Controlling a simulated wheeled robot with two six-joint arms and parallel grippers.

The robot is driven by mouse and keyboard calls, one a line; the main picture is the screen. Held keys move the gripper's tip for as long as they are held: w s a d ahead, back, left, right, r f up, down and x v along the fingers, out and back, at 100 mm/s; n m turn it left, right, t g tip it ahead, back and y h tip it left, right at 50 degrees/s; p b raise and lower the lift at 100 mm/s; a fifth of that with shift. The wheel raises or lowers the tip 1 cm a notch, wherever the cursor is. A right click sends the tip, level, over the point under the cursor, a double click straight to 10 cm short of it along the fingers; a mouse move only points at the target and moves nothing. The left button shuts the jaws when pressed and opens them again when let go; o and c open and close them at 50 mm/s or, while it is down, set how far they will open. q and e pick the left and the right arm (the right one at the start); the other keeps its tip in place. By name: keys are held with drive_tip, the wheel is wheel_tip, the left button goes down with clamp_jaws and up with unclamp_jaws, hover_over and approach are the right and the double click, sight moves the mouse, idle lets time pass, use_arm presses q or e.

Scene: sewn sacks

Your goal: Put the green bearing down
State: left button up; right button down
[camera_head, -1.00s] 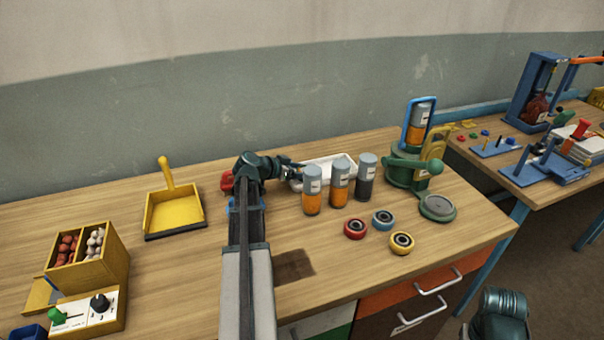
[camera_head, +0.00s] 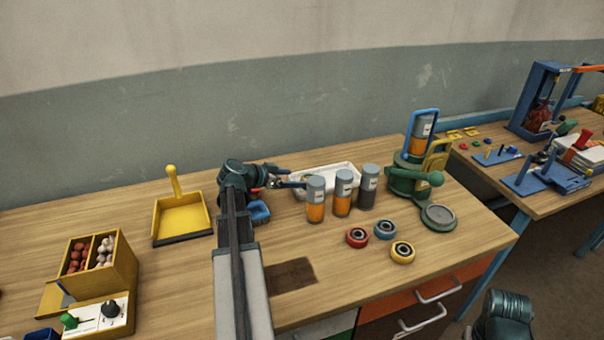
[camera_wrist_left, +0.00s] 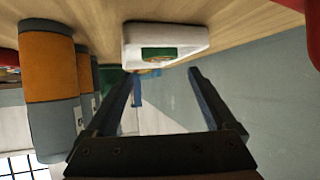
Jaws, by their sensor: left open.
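No green bearing can be made out. A red bearing (camera_head: 357,237), a blue bearing (camera_head: 385,229) and a yellow bearing (camera_head: 402,252) lie on the bench, right of centre. My left gripper (camera_head: 290,185) is open, with nothing seen between its fingers, beside the left end of a white tray (camera_head: 345,170). In the left wrist view the open fingers (camera_wrist_left: 163,74) point toward the tray (camera_wrist_left: 192,38), which shows a green patch; I cannot tell what that is. My right gripper is out of view.
Several grey-capped canisters (camera_head: 343,193) stand in front of the tray. A green stand (camera_head: 408,178) is to their right. A yellow dustpan (camera_head: 182,216) and a yellow divided box (camera_head: 100,265) are on the left. A blue object (camera_head: 259,212) is beside my left arm.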

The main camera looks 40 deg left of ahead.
use_arm(q)
drive_tip(key=shift+p+v, duration=0.85)
drive_tip(key=shift+v, duration=1.65)
